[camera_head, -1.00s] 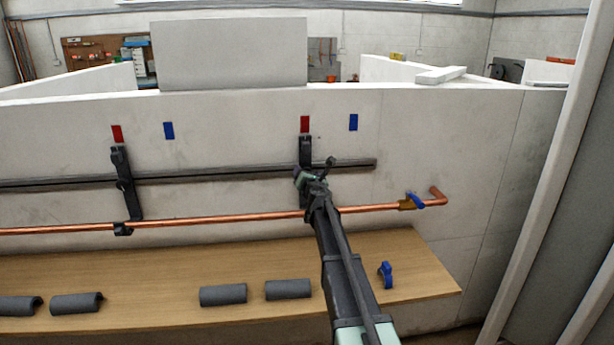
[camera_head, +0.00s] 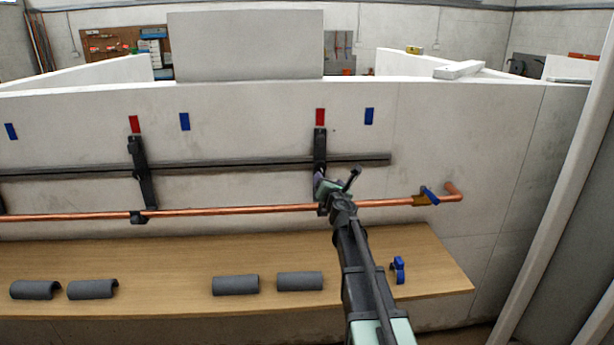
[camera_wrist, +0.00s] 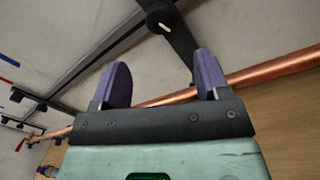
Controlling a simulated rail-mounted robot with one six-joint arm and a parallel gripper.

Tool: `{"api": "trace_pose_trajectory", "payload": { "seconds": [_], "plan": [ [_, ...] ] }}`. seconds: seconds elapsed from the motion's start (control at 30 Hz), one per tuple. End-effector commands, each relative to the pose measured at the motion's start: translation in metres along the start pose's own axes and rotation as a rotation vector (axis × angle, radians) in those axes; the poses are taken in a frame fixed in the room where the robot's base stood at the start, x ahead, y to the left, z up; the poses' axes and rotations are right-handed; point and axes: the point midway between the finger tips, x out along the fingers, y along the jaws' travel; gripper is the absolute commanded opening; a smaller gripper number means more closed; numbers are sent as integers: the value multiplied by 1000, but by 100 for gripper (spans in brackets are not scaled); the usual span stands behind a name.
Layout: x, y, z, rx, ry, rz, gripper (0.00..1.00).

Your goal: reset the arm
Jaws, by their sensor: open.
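My gripper (camera_head: 335,186) is at the end of my arm, in front of the lower part of the right black bracket (camera_head: 320,148). In the wrist view my gripper (camera_wrist: 162,80) shows two purple fingers set wide apart with nothing held between them. The copper pipe (camera_head: 250,210) runs along the wall and passes behind my gripper. In the wrist view the pipe (camera_wrist: 275,72) lies beyond the fingers. I cannot tell how far the fingertips are from the pipe or bracket.
A wooden shelf (camera_head: 180,268) holds several grey half-round sleeves (camera_head: 236,285) and a blue clip-like part (camera_head: 398,270). A blue-handled valve (camera_head: 428,197) sits at the pipe's right end. A dark rail (camera_head: 250,165) crosses the wall. A pale post (camera_head: 555,180) stands at right.

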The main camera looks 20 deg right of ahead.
Motion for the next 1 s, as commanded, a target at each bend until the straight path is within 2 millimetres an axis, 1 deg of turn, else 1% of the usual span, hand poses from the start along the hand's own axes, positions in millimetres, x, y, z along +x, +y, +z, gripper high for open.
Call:
{"api": "trace_pose_trajectory", "payload": {
  "seconds": [0.1,0.17,0.23,0.27,0.3,0.33,0.37,0.4,0.43,0.47,0.5,0.57,0.6,0.67,0.7,0.73,0.8,0.83,0.87,0.9,1.0],
  "plan": [
    [0,0,0,20,0,-1,69],
    [0,-9,3,98,-18,-49,69],
    [-8,-33,9,324,-82,-185,69],
    [-19,-47,10,461,-123,-266,69],
    [-39,-67,6,672,-187,-391,69],
    [-59,-79,-1,847,-237,-494,69],
    [-82,-86,-13,1025,-286,-608,69],
    [-116,-89,-36,1254,-345,-770,69],
    [-140,-87,-55,1398,-381,-888,69],
    [-163,-81,-73,1517,-408,-1003,69],
    [-193,-69,-96,1646,-438,-1156,69],
    [-238,-45,-127,1783,-462,-1380,69],
    [-267,-27,-145,1839,-465,-1525,69],
    [-307,2,-164,1878,-449,-1720,69],
    [-330,20,-174,1880,-422,-1826,69],
    [-345,33,-179,1873,-394,-1889,69],
    [-370,58,-188,1853,-306,-1969,69],
    [-376,66,-191,1849,-274,-1973,69],
    [-380,73,-192,1838,-254,-1967,69],
    [-380,80,-194,1827,-238,-1961,69],
    [-379,83,-197,1820,-228,-1956,69]
  ]
}}
